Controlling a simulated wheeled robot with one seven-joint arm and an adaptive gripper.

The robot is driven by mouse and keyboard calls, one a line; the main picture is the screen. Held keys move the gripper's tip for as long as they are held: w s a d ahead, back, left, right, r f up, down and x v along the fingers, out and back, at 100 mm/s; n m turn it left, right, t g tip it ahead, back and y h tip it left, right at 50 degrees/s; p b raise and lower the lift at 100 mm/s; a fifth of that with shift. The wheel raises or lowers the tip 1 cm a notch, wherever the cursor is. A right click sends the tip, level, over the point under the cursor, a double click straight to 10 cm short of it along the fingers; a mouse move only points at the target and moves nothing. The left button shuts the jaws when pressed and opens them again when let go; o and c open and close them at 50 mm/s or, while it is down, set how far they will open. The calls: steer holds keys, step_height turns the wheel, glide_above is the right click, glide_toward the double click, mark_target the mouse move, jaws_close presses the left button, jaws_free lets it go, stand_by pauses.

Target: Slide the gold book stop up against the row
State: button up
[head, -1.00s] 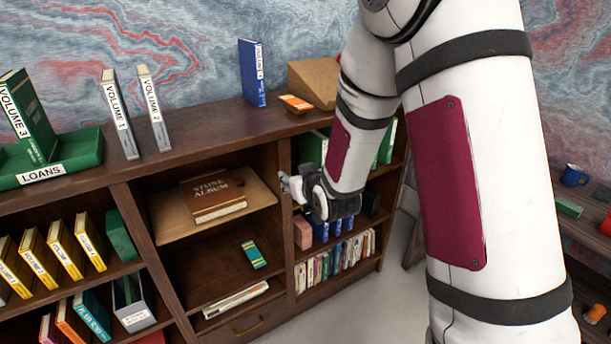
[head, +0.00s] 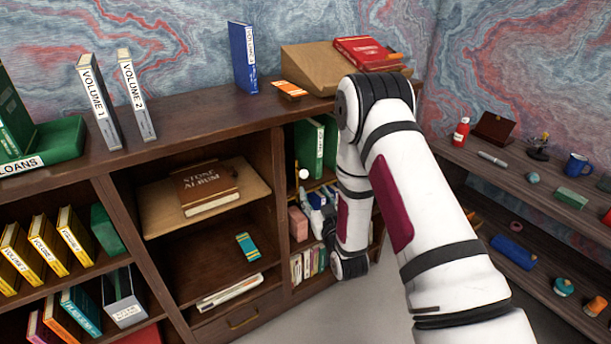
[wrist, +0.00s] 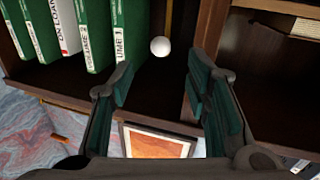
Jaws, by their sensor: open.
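The gold book stop (wrist: 168,18) shows in the wrist view as a narrow upright gold strip, with a round white knob (wrist: 160,46) at its near end. The knob also shows in the head view (head: 304,174). The row of green books (wrist: 96,35), with one white book among them, stands left of the stop in the wrist view. A gap separates the stop from the nearest green book. My gripper (wrist: 160,95) is open and empty, its two dark green-padded fingers on either side of the knob's line and short of it. The stop's far part is out of frame.
A dark upright divider (wrist: 205,50) stands close to the right of the stop in the wrist view. In the head view, small books (head: 308,262) fill the shelf below. A slanted wooden stand (head: 310,62) is on the bookcase top.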

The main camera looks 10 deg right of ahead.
mark_target(305, 177)
steer(key=w, duration=1)
steer(key=shift+w+a+b, duration=0.35)
steer(key=shift+c, duration=0.3)
jaws_close()
